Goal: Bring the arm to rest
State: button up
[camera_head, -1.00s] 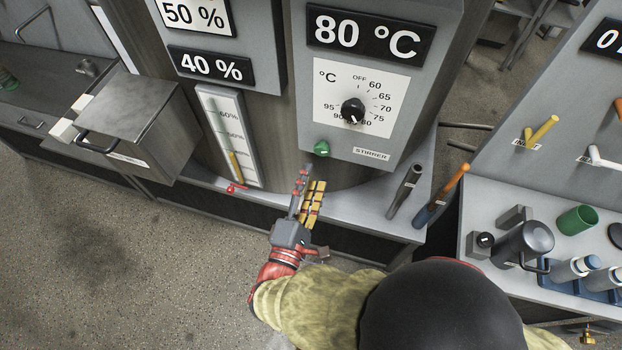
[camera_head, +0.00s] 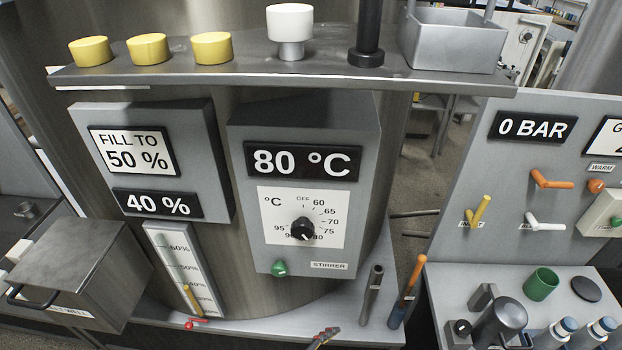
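Only the tip of my gripper (camera_head: 322,337) shows at the bottom edge, grey and red, in front of the grey ledge (camera_head: 270,328). The rest of my gripper and arm is out of the picture, so I cannot tell whether it is open or shut. No held thing is visible. Above it is the grey control box with the 80 °C display (camera_head: 303,161), a black dial (camera_head: 302,228) and a green stirrer knob (camera_head: 279,268).
A dark rod (camera_head: 372,292) and an orange-and-blue tool (camera_head: 407,290) stand right of my gripper. A metal box (camera_head: 75,270) juts out at left. A shelf (camera_head: 260,75) with yellow caps crosses above.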

notch_tip(320, 180, up, 10)
jog(key=s+d+f+m+g+y, duration=0.1)
jog(key=s+d+m+g+y, duration=0.2)
jog(key=m+g+y, duration=0.5)
jog(key=w+d+r+m+t+h, duration=0.1)
jog(key=w+d+r+m+t, duration=0.2)
jog(key=d+r+m, duration=0.7)
jog(key=shift+w+d+r+t, duration=0.2)
jog(key=shift+d+r+t, duration=0.4)
jog(key=shift+t, duration=0.8)
jog(key=shift+a+r, duration=0.1)
jog(key=shift+a, duration=0.05)
